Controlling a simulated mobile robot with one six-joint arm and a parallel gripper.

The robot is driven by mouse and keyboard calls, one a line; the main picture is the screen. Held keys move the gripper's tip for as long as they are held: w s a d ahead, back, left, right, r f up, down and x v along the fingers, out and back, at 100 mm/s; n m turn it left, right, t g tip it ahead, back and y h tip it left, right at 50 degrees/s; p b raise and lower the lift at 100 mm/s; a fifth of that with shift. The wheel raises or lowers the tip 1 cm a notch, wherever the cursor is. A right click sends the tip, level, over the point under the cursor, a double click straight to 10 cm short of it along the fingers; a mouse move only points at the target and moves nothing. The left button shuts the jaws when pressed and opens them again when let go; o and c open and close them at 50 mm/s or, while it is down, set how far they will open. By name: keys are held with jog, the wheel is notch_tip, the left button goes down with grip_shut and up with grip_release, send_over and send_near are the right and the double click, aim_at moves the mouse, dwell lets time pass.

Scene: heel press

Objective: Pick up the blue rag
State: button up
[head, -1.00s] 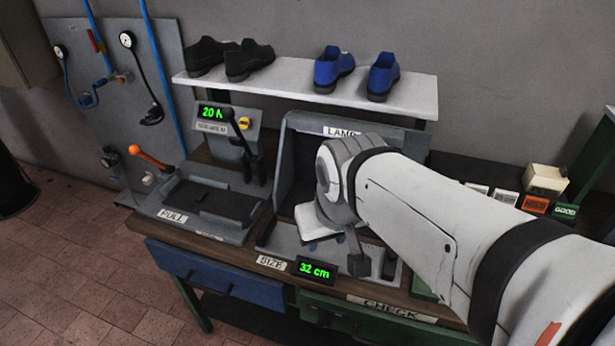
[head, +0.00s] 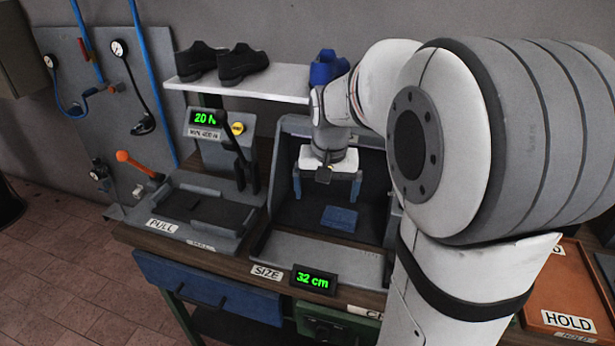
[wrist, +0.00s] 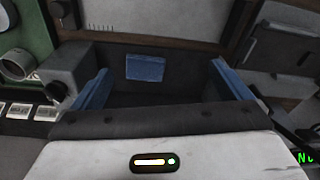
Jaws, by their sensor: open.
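The blue rag (head: 339,218) lies flat inside the dark open-fronted box under the shelf, on the box's floor. It also shows in the wrist view (wrist: 145,68) as a small blue rectangle, beyond and between my fingers. My gripper (head: 341,195) is at the mouth of the box, above the rag and apart from it. Its two blue fingers also show in the wrist view (wrist: 160,80), spread wide with nothing between them.
The dark box (head: 297,180) has side walls close around my gripper. The pull press (head: 185,212) with its lever stands to the left. A shelf (head: 240,91) with shoes is above. The size plate (head: 330,262) in front is bare.

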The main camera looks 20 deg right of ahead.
aim_at(341, 214)
jog(key=w+d+f+m, duration=0.1)
jog(key=w+d+f, duration=0.2)
jog(key=w+d+f+m+g+b, duration=0.1)
jog(key=w+d+f, duration=0.1)
jog(key=w+f, duration=0.1)
jog(key=w+d+f+m+b, duration=0.1)
jog(key=w+d+f, duration=0.2)
jog(key=f, duration=0.1)
jog(key=shift+d+f, duration=0.3)
jog(key=shift+f, duration=0.1)
jog(key=shift+w+d+f, duration=0.1)
jog(key=shift+f, duration=0.2)
jog(key=f, duration=0.7)
jog(key=shift+w+f+p, duration=0.15)
jog(key=shift+w+p, duration=0.2)
jog(key=shift+p, duration=0.05)
jog(key=shift+c, duration=0.5)
jog(key=c, duration=0.6)
